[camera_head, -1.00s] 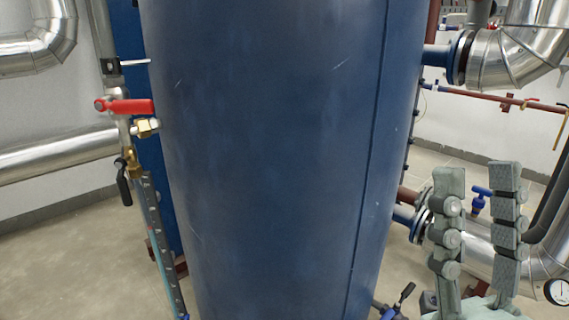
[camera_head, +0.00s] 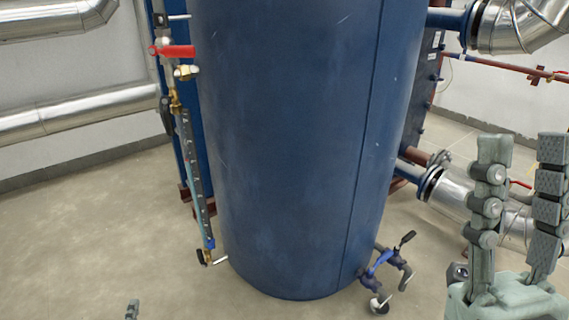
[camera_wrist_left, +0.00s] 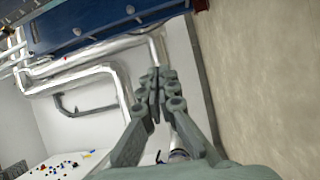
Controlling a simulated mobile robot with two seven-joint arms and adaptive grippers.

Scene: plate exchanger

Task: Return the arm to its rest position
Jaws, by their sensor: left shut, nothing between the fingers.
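My right gripper (camera_head: 524,146) stands at the right of the head view. Its two fingers point up and are apart, with nothing between them. Only a small grey tip of my left gripper (camera_head: 132,308) shows at the bottom edge of the head view, over the floor. In the left wrist view my left gripper (camera_wrist_left: 160,80) has its fingers together and empty. The rest of the left arm is out of the head view.
A big blue tank (camera_head: 290,150) fills the middle. A red-handled valve (camera_head: 176,50) and a gauge tube (camera_head: 197,175) are on its left, a black-handled valve (camera_head: 385,262) at its lower right. Silver pipes (camera_head: 80,115) run along the wall. The floor (camera_head: 80,230) at left is clear.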

